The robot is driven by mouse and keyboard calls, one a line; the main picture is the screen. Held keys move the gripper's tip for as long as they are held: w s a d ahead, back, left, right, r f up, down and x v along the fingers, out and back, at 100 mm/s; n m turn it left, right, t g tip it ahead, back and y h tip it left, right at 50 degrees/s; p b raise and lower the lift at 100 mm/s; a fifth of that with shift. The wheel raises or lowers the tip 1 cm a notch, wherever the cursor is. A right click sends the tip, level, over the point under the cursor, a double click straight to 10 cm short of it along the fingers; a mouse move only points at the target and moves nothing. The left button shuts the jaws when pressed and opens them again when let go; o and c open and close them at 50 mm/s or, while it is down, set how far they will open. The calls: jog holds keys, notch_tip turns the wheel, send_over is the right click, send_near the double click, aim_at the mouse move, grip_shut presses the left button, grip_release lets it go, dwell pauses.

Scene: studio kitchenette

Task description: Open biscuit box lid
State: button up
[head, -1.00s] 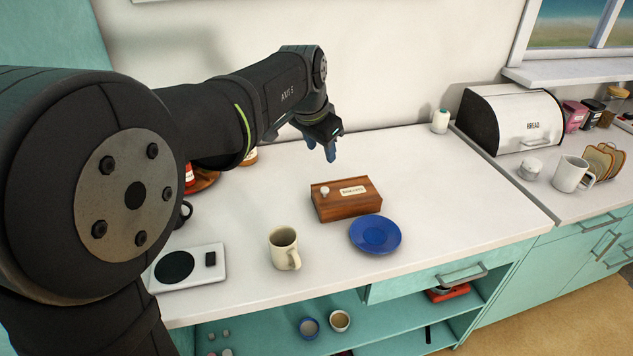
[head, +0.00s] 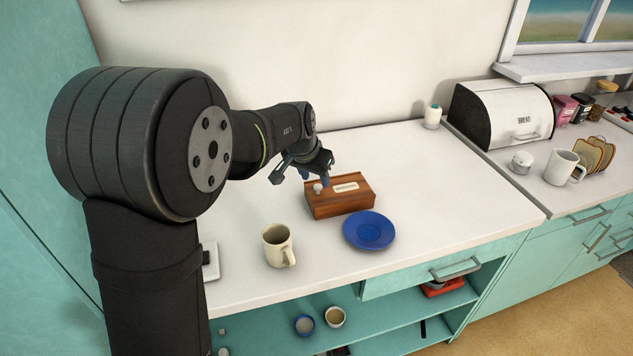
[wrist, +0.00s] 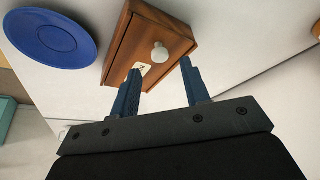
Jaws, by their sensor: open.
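The biscuit box (head: 340,203) is brown wood with a pale label (head: 346,187) and a white knob (head: 318,188) at the left of its lid. The lid is closed. In the wrist view the box (wrist: 140,48) lies beyond my fingers, with the knob (wrist: 160,52) facing the camera. My gripper (head: 316,174) is above and behind the knob end of the box, pointing down. In the wrist view its two blue fingers (wrist: 158,85) are apart with nothing between them. The knob is ahead of the gap, clear of both fingers.
A blue plate (head: 369,230) lies just in front of the box. A cream mug (head: 278,246) stands to the front left. A bread bin (head: 500,117), white mug (head: 562,167) and toast rack (head: 596,155) are on the right counter. The counter right of the box is clear.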

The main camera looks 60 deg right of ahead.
aim_at(318, 186)
jog(key=shift+x, duration=1.7)
jog(key=shift+r, duration=0.1)
grip_shut()
jog(key=s+d, duration=0.9)
jog(key=shift+s+d, duration=0.25)
grip_release()
